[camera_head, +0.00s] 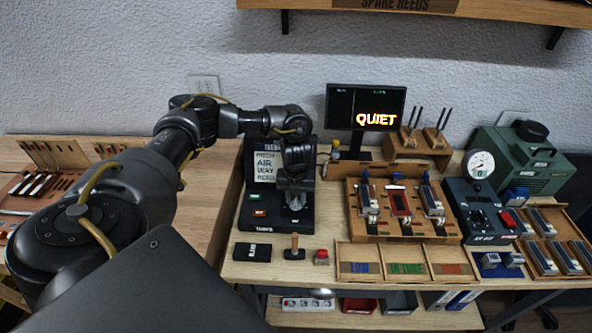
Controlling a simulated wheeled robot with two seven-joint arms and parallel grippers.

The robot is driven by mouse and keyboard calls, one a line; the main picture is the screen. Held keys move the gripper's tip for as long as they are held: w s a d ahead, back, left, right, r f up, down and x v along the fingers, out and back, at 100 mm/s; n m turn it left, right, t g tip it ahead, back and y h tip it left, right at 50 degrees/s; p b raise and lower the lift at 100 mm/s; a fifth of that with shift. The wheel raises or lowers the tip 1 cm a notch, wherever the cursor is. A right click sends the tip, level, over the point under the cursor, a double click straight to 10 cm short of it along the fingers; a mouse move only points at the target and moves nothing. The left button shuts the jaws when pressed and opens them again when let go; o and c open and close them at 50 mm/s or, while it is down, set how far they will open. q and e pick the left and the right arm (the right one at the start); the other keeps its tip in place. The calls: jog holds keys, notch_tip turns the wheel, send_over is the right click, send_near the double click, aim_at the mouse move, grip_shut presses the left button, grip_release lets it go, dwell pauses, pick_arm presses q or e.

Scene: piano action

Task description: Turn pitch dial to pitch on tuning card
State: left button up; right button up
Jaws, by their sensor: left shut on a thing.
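My left gripper (294,200) reaches down onto the right part of the black console (252,215) and is shut on what appears to be the pitch dial there. Its fingers hide the dial, so its pointer and setting cannot be read. A pale card (265,167) with large dark lettering stands on the console's upper left, just left of the gripper. The monitor (366,108) behind shows "QUIET" in glowing orange letters. My right gripper is not in view.
A wooden rack of reed blocks (403,228) stands right of the console, with a sorting tray (393,253) in front. An air box (481,212) with a gauge and a green machine (515,155) are further right.

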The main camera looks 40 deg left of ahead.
aim_at(296, 200)
pick_arm(q)
jog(key=m+b, duration=0.1)
jog(key=m, duration=0.1)
jog(key=shift+w+f+m+b, duration=0.1)
jog(key=shift+m+b, duration=0.2)
jog(key=shift+m, duration=0.1)
jog(key=m+b, duration=0.1)
jog(key=m, duration=0.1)
jog(key=shift+m, duration=0.4)
jog(key=m+b, duration=0.1)
jog(key=m, duration=0.4)
jog(key=shift+d+m, duration=0.1)
jog(key=shift+m, duration=0.2)
jog(key=o, duration=1)
jog(key=shift+c, duration=0.2)
notch_tip(296, 200, up, 11)
jog(key=shift+p, duration=0.4)
